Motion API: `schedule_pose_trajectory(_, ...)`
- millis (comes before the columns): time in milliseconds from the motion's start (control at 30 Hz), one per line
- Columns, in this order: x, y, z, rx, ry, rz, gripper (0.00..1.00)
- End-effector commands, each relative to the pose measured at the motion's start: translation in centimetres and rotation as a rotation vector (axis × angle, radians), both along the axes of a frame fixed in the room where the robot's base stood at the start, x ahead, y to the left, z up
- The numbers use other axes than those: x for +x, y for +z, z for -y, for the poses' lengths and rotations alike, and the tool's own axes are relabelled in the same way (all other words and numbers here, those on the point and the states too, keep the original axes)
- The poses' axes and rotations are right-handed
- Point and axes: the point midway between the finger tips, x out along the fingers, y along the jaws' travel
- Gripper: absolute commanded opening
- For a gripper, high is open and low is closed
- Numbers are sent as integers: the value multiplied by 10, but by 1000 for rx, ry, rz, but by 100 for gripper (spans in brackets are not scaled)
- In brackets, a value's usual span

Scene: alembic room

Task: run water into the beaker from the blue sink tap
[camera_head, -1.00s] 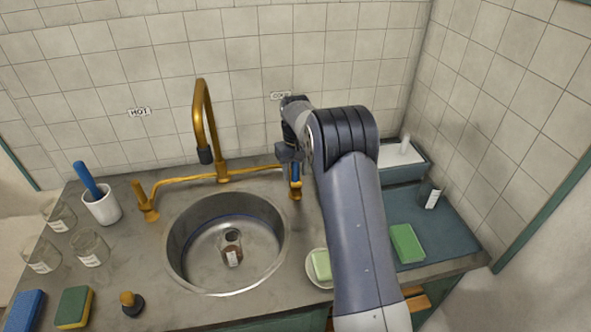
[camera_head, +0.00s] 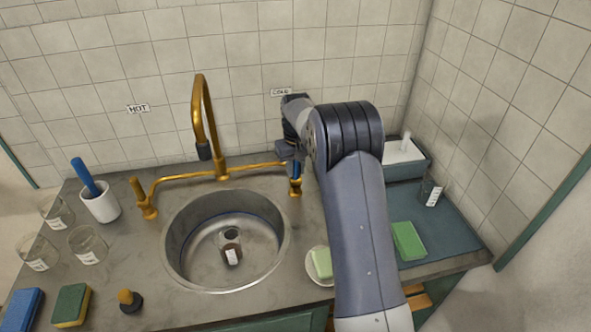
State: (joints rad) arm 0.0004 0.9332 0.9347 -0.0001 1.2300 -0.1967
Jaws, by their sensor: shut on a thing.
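The beaker (camera_head: 231,247), small with a white label, stands upright in the round steel sink (camera_head: 193,275), below and a little right of the brass spout. The brass faucet (camera_head: 203,115) rises behind the sink, its dark nozzle pointing down. I see no stream from it. The blue sink tap (camera_head: 296,172) is on the right brass valve, under the COLD sign. My gripper (camera_head: 289,153) is at the top of this tap, shut on its blue handle. My arm partly hides the gripper's fingers.
The HOT tap (camera_head: 143,197) is at the left. Empty beakers (camera_head: 87,244), a white mug (camera_head: 101,204), sponges (camera_head: 71,304) and a dark stopper (camera_head: 130,302) fill the left counter. A soap dish (camera_head: 320,277) lies beside my arm, with a blue tray (camera_head: 445,222) farther right.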

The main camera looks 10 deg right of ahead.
Motion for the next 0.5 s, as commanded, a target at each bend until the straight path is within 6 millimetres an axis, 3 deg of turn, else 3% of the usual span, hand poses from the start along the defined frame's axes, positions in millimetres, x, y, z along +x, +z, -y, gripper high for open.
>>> schedule_pose_trajectory(500, -8, -1, 0, 0, 0, 168, 0)
